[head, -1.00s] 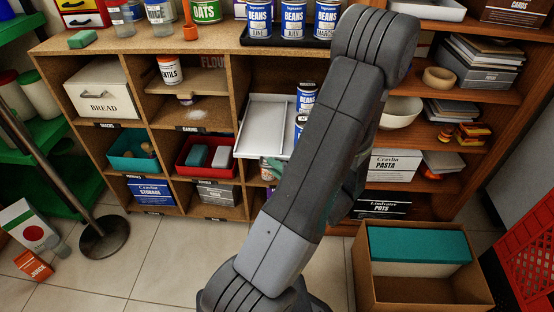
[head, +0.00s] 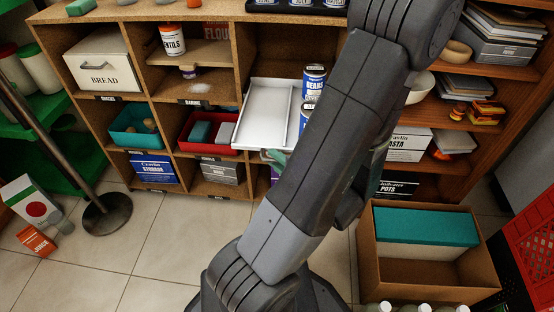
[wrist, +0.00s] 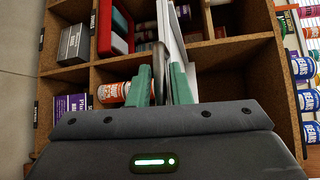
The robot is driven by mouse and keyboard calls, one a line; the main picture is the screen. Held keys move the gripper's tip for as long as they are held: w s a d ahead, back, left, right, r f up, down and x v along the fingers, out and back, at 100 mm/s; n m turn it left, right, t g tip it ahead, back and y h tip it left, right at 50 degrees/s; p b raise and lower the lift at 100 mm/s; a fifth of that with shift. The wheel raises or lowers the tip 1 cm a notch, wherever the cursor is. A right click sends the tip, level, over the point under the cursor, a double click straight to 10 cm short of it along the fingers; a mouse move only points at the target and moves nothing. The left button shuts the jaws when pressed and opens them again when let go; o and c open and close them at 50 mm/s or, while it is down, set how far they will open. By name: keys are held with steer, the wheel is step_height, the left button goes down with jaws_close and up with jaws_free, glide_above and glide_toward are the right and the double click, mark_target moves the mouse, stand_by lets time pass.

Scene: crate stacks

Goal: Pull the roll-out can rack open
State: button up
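The roll-out can rack is a white tray (head: 266,112) sticking out of the middle compartment of the wooden shelf unit in the head view. Blue-labelled cans (head: 314,84) stand at its right side, partly behind my arm. In the wrist view the rack's white front (wrist: 172,35) runs up from between my fingers. In the head view my arm hides most of the gripper and the handle.
A red bin (head: 188,141) and a teal bin (head: 118,138) sit in compartments left of the rack. An open cardboard box (head: 376,270) stands on the floor at the right, near my arm. A post with a round base (head: 107,214) stands at the left. The tiled floor between is clear.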

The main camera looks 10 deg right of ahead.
steer(key=shift+o, duration=1.1)
steer(key=shift+s, duration=0.1)
steer(key=p+v, duration=0.2)
steer(key=v, duration=1.1)
steer(key=shift+s, duration=0.3)
steer(key=shift+d+r, duration=0.1)
steer(key=shift+d, duration=0.05)
steer(key=shift+b+x, duration=1)
steer(key=shift+x, duration=5.95)
